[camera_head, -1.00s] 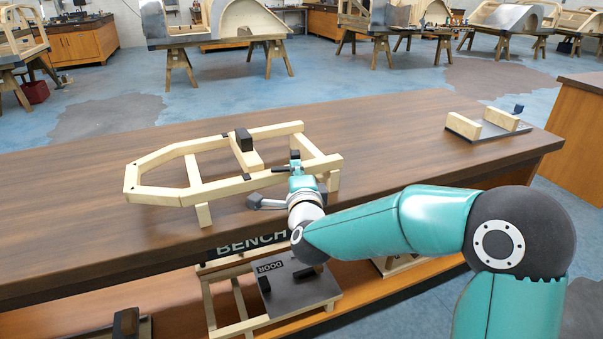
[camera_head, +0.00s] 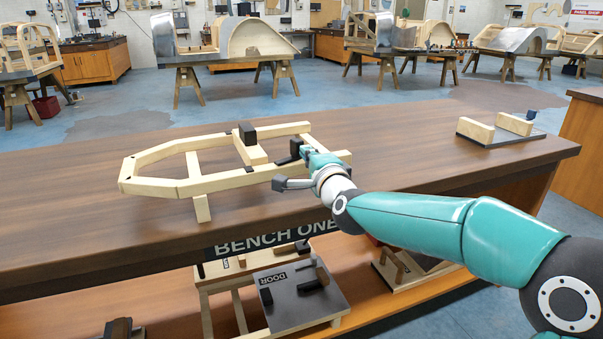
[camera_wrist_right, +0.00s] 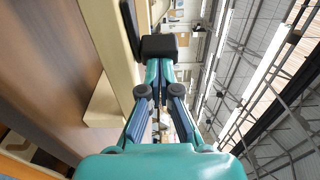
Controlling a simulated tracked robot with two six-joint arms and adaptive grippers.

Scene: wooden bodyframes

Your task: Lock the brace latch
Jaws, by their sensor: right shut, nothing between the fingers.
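A pale wooden bodyframe (camera_head: 160,187) with a pointed left end stands on the bench. A black block (camera_head: 246,133) sits on its middle cross brace. A dark latch-like piece (camera_head: 289,152) lies at the right part of the frame; its exact state is too small to tell. My right gripper (camera_head: 304,151) is shut and empty, its tip close beside this piece; I cannot tell whether they touch. In the right wrist view the shut gripper (camera_wrist_right: 158,48) is beside a wooden rail (camera_wrist_right: 108,45), with a dark bar (camera_wrist_right: 130,25) just beyond its tip. My left gripper is out of view.
The brown bench top (camera_head: 400,150) is clear between the frame and a dark plate with wooden blocks (camera_head: 497,127) at right. A shelf below holds a board marked DOOR (camera_head: 295,290) and a small wooden fixture (camera_head: 408,266).

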